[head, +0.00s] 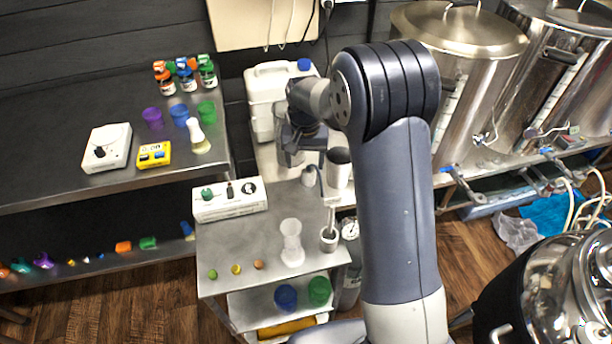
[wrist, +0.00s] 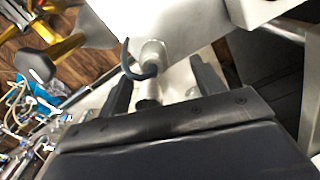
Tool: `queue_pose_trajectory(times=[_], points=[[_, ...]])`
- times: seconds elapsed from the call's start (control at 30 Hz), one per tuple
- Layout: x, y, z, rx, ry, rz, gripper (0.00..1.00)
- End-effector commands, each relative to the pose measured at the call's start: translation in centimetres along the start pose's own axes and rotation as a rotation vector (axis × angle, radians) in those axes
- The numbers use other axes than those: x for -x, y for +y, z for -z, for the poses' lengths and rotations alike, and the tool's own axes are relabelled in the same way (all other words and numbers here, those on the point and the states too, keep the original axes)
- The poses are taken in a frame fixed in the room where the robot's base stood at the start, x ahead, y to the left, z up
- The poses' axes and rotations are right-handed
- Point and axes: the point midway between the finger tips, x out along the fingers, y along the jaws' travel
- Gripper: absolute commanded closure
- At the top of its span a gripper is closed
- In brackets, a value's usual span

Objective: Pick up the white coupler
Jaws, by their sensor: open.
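A small pale cylindrical piece, which looks like the white coupler (head: 308,176), stands on the steel side table just below my gripper (head: 300,140) in the head view. The arm partly hides the gripper there. In the wrist view my gripper (wrist: 163,85) is open, one dark finger on each side. A white and grey cylindrical piece, apparently the coupler (wrist: 152,53), shows between and beyond the fingers. A dark blue-grey curved hook (wrist: 128,62) is beside it. I cannot tell whether either finger touches the piece.
A white jug (head: 262,108) stands behind the gripper. A dark-topped white cylinder (head: 339,170) and a small cup (head: 328,240) are close on the right. A white box with knobs (head: 230,205) is at left, a clear flask (head: 292,250) in front. Steel kettles (head: 455,90) stand right.

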Motion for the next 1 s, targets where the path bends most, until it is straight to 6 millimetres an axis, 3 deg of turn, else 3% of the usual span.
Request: queue_pose_trajectory(times=[0.13, 0.4, 0.7, 1.0], points=[[-0.9, 0.1, -0.2, 0.001, -0.005, -0.001, 0.36], [-4.7, 0.2, -0.5, 0.0, -0.002, -0.001, 0.36], [-5.2, 0.2, -0.5, 0.0, 0.0, 0.0, 0.36], [-5.2, 0.2, -0.5, 0.0, 0.0, 0.0, 0.61]])
